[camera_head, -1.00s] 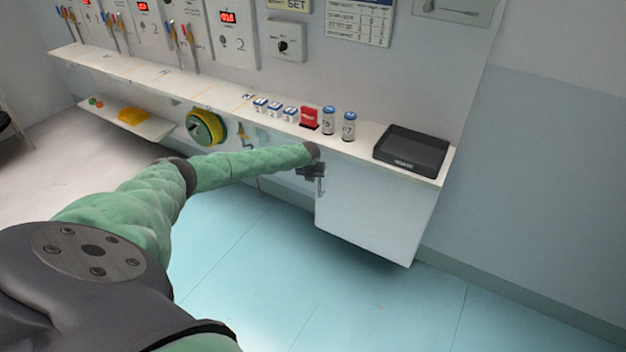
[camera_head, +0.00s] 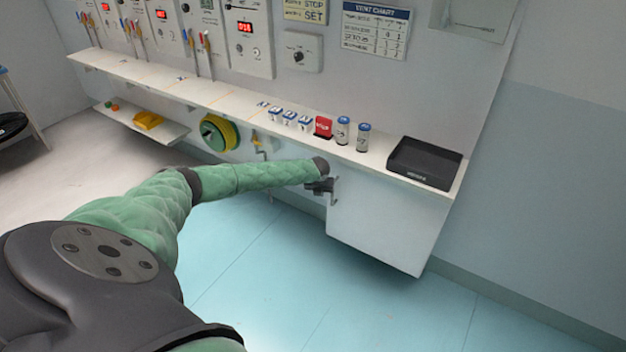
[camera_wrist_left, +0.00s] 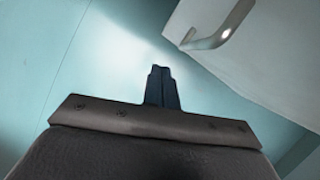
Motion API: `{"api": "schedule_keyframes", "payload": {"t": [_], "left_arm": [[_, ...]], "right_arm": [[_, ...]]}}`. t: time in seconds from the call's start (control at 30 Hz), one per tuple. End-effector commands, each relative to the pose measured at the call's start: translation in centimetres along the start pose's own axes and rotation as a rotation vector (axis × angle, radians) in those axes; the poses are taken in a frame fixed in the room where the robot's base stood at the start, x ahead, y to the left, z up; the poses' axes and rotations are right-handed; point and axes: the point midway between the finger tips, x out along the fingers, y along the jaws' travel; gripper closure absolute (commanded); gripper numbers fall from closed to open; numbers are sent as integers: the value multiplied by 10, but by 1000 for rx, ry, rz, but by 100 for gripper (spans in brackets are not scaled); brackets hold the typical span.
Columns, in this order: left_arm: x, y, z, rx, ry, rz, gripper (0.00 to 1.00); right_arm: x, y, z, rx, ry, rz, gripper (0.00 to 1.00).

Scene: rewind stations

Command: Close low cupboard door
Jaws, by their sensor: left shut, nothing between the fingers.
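The low cupboard (camera_head: 385,222) is a white box under the right end of the shelf, with its door face towards me. A metal bar handle (camera_head: 334,190) is at the door's left edge. My left gripper (camera_head: 322,187) is shut and empty beside the handle, partly hidden by its own wrist. In the left wrist view, the shut fingers (camera_wrist_left: 161,80) point over the blue floor. The handle (camera_wrist_left: 222,34) and white door (camera_wrist_left: 262,50) are to their upper right, apart from them. I cannot tell how far the door stands open. My right gripper is not in view.
The white shelf (camera_head: 235,105) above holds a black tray (camera_head: 425,162), two blue-capped jars, a red block (camera_head: 323,127) and small labelled blocks. A green and yellow reel (camera_head: 218,133) hangs under it. The blue floor (camera_head: 270,275) in front is clear.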

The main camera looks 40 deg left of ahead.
Motion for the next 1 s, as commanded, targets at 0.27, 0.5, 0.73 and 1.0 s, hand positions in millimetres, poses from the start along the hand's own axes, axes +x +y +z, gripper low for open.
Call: {"api": "schedule_keyframes", "payload": {"t": [0.27,0.5,0.73,1.0], "left_arm": [[-16,2,-2,0,-1,-1,100],[-39,6,-1,0,-2,-1,100],[-72,10,-1,0,-1,-1,100],[-97,13,0,0,-1,0,100]], "right_arm": [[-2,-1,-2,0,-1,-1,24],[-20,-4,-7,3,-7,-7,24],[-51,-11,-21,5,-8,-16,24],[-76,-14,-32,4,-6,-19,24]]}}
